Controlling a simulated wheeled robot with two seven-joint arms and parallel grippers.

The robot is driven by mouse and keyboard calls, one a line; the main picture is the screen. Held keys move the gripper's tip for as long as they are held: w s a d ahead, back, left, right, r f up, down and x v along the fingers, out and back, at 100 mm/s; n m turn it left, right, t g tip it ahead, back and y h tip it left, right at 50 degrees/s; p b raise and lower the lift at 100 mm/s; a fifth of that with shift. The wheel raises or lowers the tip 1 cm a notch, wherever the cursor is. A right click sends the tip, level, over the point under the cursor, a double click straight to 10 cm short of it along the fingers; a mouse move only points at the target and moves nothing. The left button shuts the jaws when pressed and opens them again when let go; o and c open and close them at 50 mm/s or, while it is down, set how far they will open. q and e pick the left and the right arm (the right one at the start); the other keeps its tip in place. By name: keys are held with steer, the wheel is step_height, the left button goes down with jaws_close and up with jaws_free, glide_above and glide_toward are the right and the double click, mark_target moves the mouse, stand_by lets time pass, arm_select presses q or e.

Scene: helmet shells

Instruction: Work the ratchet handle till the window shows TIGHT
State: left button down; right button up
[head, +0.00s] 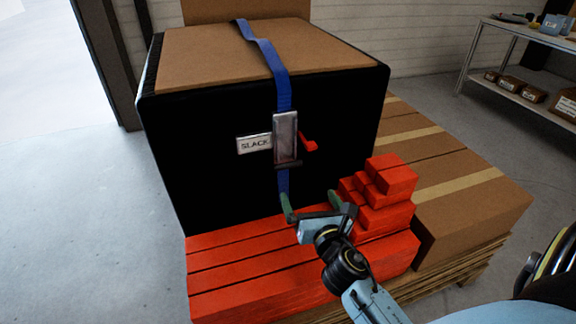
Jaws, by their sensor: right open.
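The ratchet (286,138) is a grey metal buckle on the front of a black crate (200,150). A short red handle (308,146) sticks out from its right side. The white window plate (254,144) left of the ratchet reads SLACK. A blue strap (268,55) runs over the crate's top, down through the ratchet and below it. My right gripper (311,204) is open and empty, below the ratchet and handle and apart from them. Its two greenish fingertips point up toward the crate front. My left gripper is not in view.
Red stepped blocks (385,190) stand close to the right of my gripper, on red planks (230,275) before the crate. Cardboard boxes (470,200) on a pallet lie to the right. A shelf (520,90) stands at the back right. The floor at left is clear.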

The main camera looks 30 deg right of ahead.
mark_target(289, 167)
steer(key=w+n, duration=0.1)
steer(key=w, duration=0.2)
steer(key=w+d+n+b, duration=0.1)
steer(key=w, duration=0.7)
steer(key=shift+d+n+t+y+b, duration=0.3)
steer(key=shift+d+n+y, duration=0.1)
steer(key=shift+x, duration=1.2)
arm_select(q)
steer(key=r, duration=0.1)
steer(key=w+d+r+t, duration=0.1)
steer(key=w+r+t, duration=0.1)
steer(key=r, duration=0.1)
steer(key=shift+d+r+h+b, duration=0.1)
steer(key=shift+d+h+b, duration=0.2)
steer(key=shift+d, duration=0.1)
arm_select(e)
steer(key=shift+w+d, duration=0.1)
steer(key=shift+w, duration=0.1)
steer(key=shift+c, duration=0.4)
